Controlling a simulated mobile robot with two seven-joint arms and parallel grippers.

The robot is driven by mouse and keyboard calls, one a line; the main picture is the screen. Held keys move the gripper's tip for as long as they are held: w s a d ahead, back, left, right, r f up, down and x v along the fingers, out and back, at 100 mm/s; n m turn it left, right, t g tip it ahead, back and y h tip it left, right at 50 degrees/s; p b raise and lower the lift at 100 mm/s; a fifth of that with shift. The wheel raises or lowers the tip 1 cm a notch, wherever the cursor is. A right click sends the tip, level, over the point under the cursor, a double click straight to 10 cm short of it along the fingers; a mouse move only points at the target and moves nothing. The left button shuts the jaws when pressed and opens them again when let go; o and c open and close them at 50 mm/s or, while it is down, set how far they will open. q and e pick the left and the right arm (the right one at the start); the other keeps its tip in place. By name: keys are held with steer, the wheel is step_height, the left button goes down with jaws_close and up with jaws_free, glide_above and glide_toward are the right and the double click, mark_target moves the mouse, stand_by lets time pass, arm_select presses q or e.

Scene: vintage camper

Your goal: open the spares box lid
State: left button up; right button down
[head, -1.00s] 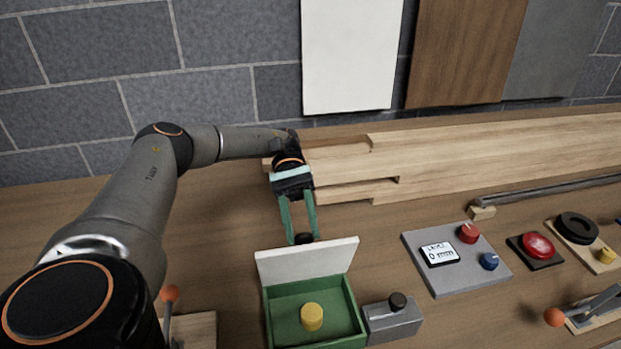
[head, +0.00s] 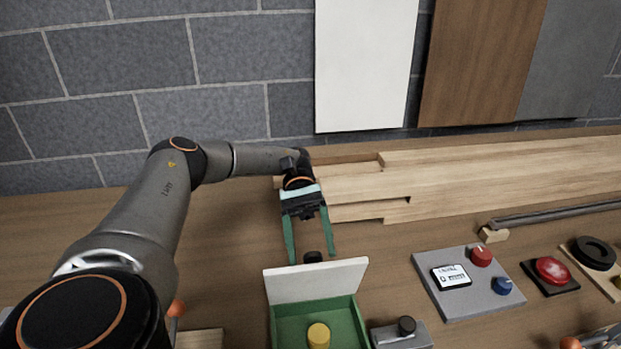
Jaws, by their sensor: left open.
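The spares box (head: 349,309) is a green open-topped box at the bottom centre of the head view. Its white lid (head: 316,281) stands raised at the back edge, so the inside shows. A yellow round piece (head: 319,335) sits inside. My left gripper (head: 311,256) is open behind the lid, its two green fingers pointing down toward the bench. A dark knob (head: 313,257) shows between the fingertips, just above the lid's top edge; I cannot tell what it is fixed to. My right gripper is not in view.
A small grey block with a black knob (head: 406,326) stands right of the box. A grey panel (head: 465,305) with a display and red and blue knobs lies further right, beside a red button (head: 551,270). Wooden boards (head: 450,178) lie behind.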

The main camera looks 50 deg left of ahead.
arm_select(q)
steer(key=shift+r, duration=0.5)
steer(key=s+d+r, duration=0.1)
steer(key=r, duration=0.1)
steer(key=s+d+r+b, duration=0.1)
steer(key=r, duration=0.2)
steer(key=s+d+r, duration=0.1)
steer(key=r, duration=0.2)
steer(key=shift+s+d, duration=0.2)
steer(key=shift+s, duration=0.15)
steer(key=s+d+r+b, duration=0.2)
steer(key=s+d+r, duration=0.2)
steer(key=s+d, duration=0.2)
steer(key=shift+s+d+b, duration=0.15)
steer(key=shift+s+b, duration=0.05)
steer(key=shift+b, duration=0.15)
